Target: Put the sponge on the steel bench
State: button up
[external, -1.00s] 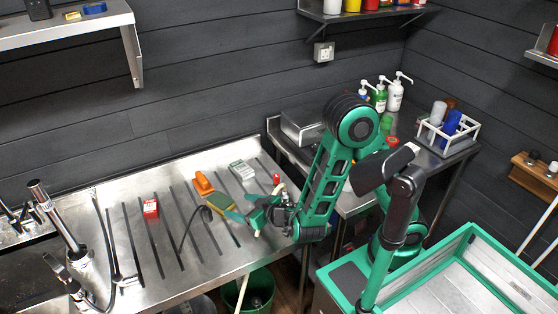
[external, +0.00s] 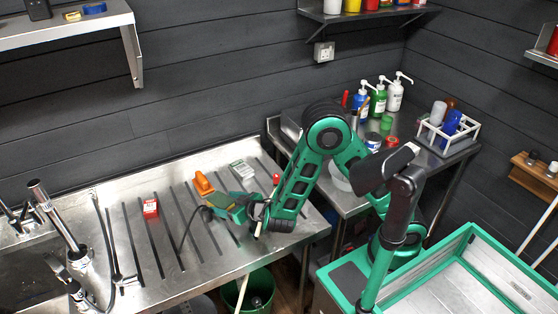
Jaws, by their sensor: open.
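A flat olive-green piece that looks like the sponge (external: 218,199) lies on the grooved steel drainboard (external: 160,262), just right of an orange tool. My gripper (external: 222,206) is open and low over the drainboard, with its green fingers at the sponge. The fingers partly cover the sponge, and I cannot tell whether they touch it. The steel bench (external: 345,205) stands to the right of the drainboard, partly hidden behind my arm.
An orange tool (external: 203,183), a grey-white device (external: 242,171) and a red box (external: 151,208) lie on the drainboard. Pump bottles (external: 379,97), a white rack (external: 450,134) and small containers crowd the bench's back and right. A green bucket (external: 258,291) stands below the drainboard's front edge.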

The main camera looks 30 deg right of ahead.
aim_at(224, 201)
jog(key=shift+w+a+f, duration=0.25)
jog(key=shift+w, duration=0.35)
jog(key=c, duration=1.2)
jog(key=shift+r, duration=0.8)
notch_tip(224, 201, up, 2)
jog(key=shift+r, duration=0.15)
jog(key=s+a+r, duration=0.6)
jog(key=s+r, duration=0.1)
jog(key=s, duration=0.3)
jog(key=w+a+r+n+g+y, duration=0.1)
jog(key=w+r+y, duration=0.1)
jog(key=r, duration=0.3)
jog(key=w+a+r+n+g+y, duration=0.1)
jog(key=w+a+r+n, duration=0.1)
jog(key=r, duration=0.3)
jog(key=shift+w+a+n+y, duration=0.2)
jog(key=shift+a+n+y, duration=0.1)
jog(key=shift+y, duration=0.1)
